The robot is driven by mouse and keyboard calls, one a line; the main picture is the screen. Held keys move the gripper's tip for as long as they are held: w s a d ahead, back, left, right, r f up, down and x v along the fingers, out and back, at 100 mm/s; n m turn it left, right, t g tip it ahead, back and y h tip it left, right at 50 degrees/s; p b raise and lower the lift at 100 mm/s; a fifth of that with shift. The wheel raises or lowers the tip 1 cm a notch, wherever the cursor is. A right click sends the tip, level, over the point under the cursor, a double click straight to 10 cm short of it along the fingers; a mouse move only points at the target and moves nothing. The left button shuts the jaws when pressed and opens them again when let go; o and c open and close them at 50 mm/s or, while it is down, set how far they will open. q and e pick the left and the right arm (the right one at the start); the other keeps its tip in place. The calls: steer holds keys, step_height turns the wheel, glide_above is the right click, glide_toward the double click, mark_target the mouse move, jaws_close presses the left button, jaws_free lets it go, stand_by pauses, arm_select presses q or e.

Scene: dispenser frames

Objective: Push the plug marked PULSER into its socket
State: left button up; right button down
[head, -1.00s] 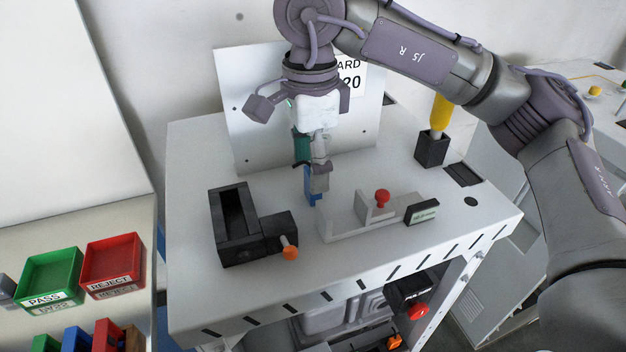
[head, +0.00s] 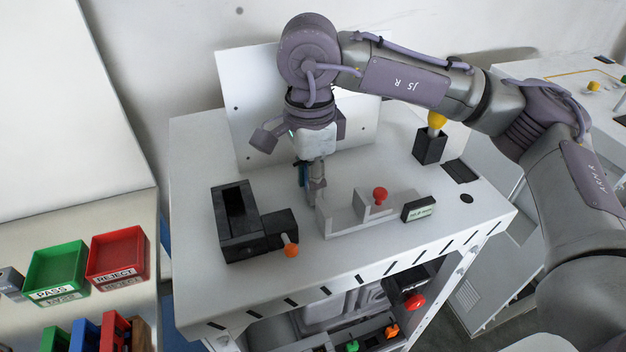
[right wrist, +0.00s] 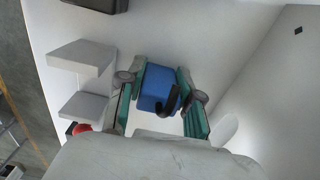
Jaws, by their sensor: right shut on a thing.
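My right gripper (head: 314,194) points down low over the white bench top, between the black block fixture and the grey bracket. In the right wrist view its two fingers (right wrist: 158,98) are shut on a blue block (right wrist: 158,84) with a black loop or strap on it. I cannot read any marking on the blue block, and the fingers mostly hide it in the head view. I cannot tell whether it touches the bench. No PULSER label is readable, and I cannot make out its socket. My left gripper is not in view.
A black fixture (head: 232,247) with an orange knob (head: 291,250) stands left of the gripper. A grey bracket (head: 345,228) with a red knob (head: 380,194) stands right. A white upright panel (head: 240,115) is behind. Green (head: 55,268) and red (head: 117,253) trays sit left.

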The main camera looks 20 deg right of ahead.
steer(key=shift+r, duration=0.1)
steer(key=shift+r+b, duration=0.5)
steer(key=shift+r, duration=0.1)
steer(key=r, duration=0.1)
steer(key=r+b, duration=0.1)
steer(key=shift+s+d+r+b, duration=0.2)
steer(key=shift+d+r+b, duration=0.1)
steer(key=shift+r, duration=0.1)
steer(key=s+d+r+b, duration=0.1)
steer(key=s+d+r, duration=0.5)
steer(key=s+d, duration=0.1)
steer(key=shift+s+d+r, duration=0.15)
steer(key=shift+s+r, duration=0.2)
steer(key=shift+s, duration=0.35)
